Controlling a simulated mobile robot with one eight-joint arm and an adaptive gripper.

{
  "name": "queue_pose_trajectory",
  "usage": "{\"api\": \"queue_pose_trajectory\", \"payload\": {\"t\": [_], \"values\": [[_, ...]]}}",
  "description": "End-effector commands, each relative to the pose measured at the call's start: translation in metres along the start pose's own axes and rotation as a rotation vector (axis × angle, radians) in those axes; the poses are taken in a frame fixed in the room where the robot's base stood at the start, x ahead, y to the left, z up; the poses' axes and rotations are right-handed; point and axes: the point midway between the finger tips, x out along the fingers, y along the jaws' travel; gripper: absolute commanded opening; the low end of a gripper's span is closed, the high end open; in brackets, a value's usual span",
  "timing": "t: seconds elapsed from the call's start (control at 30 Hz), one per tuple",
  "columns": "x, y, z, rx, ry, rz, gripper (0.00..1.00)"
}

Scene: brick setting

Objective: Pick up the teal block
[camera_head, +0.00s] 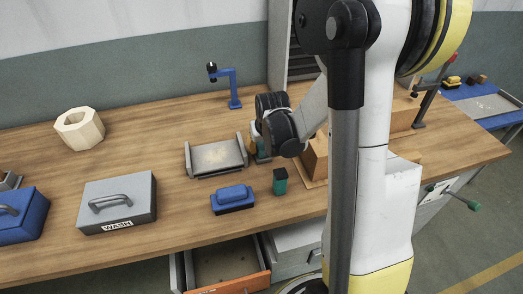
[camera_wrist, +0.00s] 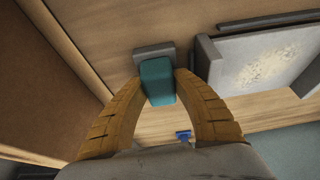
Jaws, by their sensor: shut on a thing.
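The teal block (camera_wrist: 157,82) is between the two tan, ridged fingers of my gripper (camera_wrist: 160,88) in the wrist view. The fingers touch its two sides, and my gripper is shut on it. In the head view my gripper (camera_head: 261,146) is low over the wooden bench, just right of a grey tray. My wrist hides most of the held block there, so I cannot tell whether it is clear of the bench. A grey piece (camera_wrist: 154,56) shows just beyond the block in the wrist view.
The grey tray (camera_head: 216,158) is close on the left, and a cardboard box (camera_head: 316,156) is close on the right. A dark-topped green item (camera_head: 280,182) and a blue block (camera_head: 233,199) stand in front. A blue stand (camera_head: 233,90) is behind. An orange-fronted drawer (camera_head: 232,285) is open below.

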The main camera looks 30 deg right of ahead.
Motion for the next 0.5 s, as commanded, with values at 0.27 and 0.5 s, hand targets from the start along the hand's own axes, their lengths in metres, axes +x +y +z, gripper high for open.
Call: {"api": "queue_pose_trajectory", "payload": {"t": [0.27,0.5], "values": [[-0.022,0.000,-0.009,0.000,0.000,0.000,0.00],[-0.070,0.000,-0.029,0.000,0.000,0.000,0.00]]}}
